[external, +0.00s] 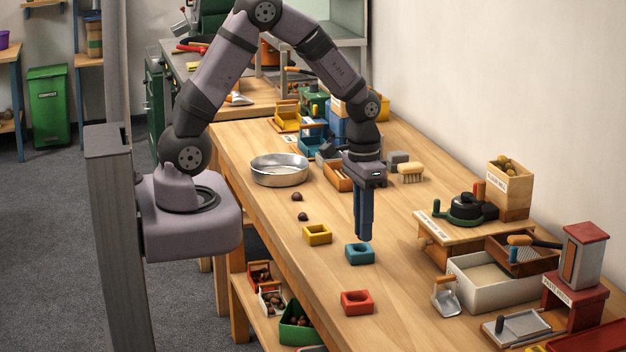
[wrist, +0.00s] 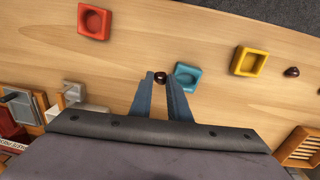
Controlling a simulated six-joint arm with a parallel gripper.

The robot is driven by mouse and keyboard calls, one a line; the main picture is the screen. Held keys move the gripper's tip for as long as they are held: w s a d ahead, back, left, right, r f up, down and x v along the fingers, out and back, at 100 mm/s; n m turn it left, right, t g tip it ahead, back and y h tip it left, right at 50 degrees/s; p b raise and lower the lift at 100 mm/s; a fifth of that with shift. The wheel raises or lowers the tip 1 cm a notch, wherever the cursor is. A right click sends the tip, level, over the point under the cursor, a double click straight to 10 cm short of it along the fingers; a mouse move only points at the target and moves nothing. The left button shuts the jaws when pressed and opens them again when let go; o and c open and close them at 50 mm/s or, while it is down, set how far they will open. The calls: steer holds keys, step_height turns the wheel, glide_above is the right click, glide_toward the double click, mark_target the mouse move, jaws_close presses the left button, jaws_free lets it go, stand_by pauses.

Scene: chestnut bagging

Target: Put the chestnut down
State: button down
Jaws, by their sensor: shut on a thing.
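My gripper (external: 364,238) points straight down over the table, just above and behind the teal square holder (external: 359,262). In the wrist view my gripper (wrist: 161,76) is shut on a dark brown chestnut (wrist: 160,78), which sits between the blue fingertips. The teal holder (wrist: 190,88) appears just right of the fingertips there. The held chestnut cannot be made out in the external view. Two other chestnuts, one farther back (external: 297,196) and one nearer (external: 302,216), lie on the table. One loose chestnut shows in the wrist view (wrist: 292,72).
A yellow holder (external: 317,242) stands left of the teal one and a red holder (external: 357,310) in front. A metal pan (external: 280,177) stands farther back. A white sand-coloured tray (external: 480,301) and a scoop (external: 446,300) are at the right. The table between is clear.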

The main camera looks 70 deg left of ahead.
steer(key=a+n+b, duration=0.1)
steer(key=a, duration=0.4)
steer(key=a+f+n+b, duration=0.1)
steer(key=a+n, duration=0.1)
steer(key=a, duration=0.4)
steer(key=s+a+f+n+b, duration=0.1)
steer(key=a+n, duration=0.1)
steer(key=a, duration=0.4)
steer(key=shift+s+a+r+n, duration=0.7)
steer(key=shift+a+r, duration=1.7)
steer(key=shift+a, duration=0.8)
steer(key=shift+f+p, duration=0.85)
steer(key=shift+f, duration=4.2)
steer(key=shift+f, duration=0.1)
steer(key=shift+f, duration=0.1)
steer(key=c, duration=1.7)
jaws_free()
